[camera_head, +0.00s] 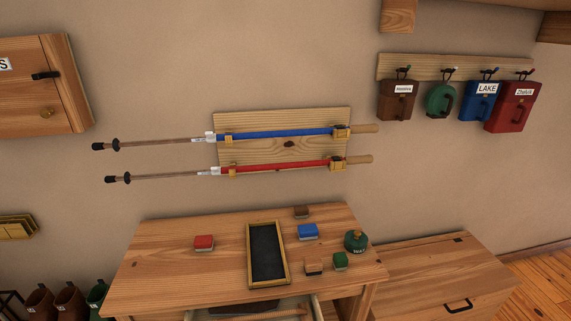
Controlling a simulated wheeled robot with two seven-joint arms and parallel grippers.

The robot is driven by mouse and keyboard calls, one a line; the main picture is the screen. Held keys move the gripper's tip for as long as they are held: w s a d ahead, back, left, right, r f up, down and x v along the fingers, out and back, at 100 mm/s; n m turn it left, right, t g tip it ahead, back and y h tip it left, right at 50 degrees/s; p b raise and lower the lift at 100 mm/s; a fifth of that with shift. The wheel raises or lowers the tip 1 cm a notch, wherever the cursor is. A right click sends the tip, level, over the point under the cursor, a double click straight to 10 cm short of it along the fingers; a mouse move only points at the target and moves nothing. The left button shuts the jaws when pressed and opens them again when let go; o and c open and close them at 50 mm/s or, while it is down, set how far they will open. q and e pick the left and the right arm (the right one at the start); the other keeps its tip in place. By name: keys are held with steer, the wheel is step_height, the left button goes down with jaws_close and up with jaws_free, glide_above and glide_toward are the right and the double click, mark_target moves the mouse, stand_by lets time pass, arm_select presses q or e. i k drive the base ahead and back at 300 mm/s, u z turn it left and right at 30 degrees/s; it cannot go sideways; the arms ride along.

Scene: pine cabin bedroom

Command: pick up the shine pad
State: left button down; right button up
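Several small block-shaped pads lie on the wooden table: a red pad (204,243) at the left, a blue pad (308,231) right of centre, a brown pad (301,212) at the back, a tan-and-dark pad (314,265) near the front, and a green pad (340,261) at the right. I cannot tell which is the shine pad, as no readable label shows on them. All rest on the tabletop, apart from one another or nearly so. Neither of my grippers is in view.
A dark wood-framed tray (267,255) lies mid-table (160,265). A green round pot (356,241) with a label stands at the right. An open drawer (255,314) shows at the front. A wooden chest (440,267) stands to the right. Two poles (288,133) hang on the wall.

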mark_target(202, 244)
steer(key=k, duration=0.5)
steer(key=z, duration=3.2)
steer(key=k, duration=2.1)
steer(key=u, duration=2.05)
